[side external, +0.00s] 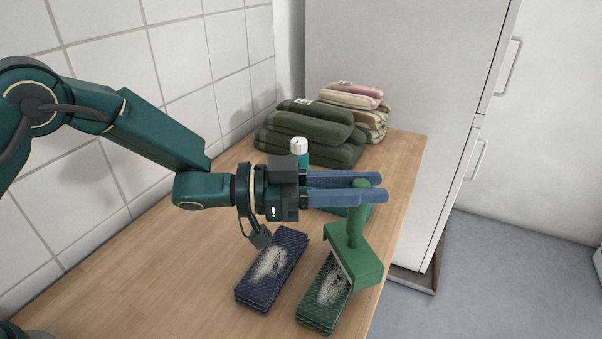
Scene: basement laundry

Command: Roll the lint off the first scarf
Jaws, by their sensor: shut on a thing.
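My gripper (364,188) is shut on the upright handle of a green lint roller (354,262), its blue fingers pointing right. The roller's wide head hangs below, over the right end of a folded dark green scarf (320,306). I cannot tell whether the head touches that scarf. A patch of white lint lies on the green scarf, partly hidden by the head. A folded navy scarf (256,291) lies to its left on the worktop, with a white lint patch on top. The picture does not show which scarf is the first.
A teal bottle with a white cap (299,146) stands behind my gripper. A low teal object (342,210) is mostly hidden behind the fingers. Folded olive (310,132) and striped textiles (352,95) are stacked at the back. The wooden worktop (150,275) is clear at left; its right edge is near the roller.

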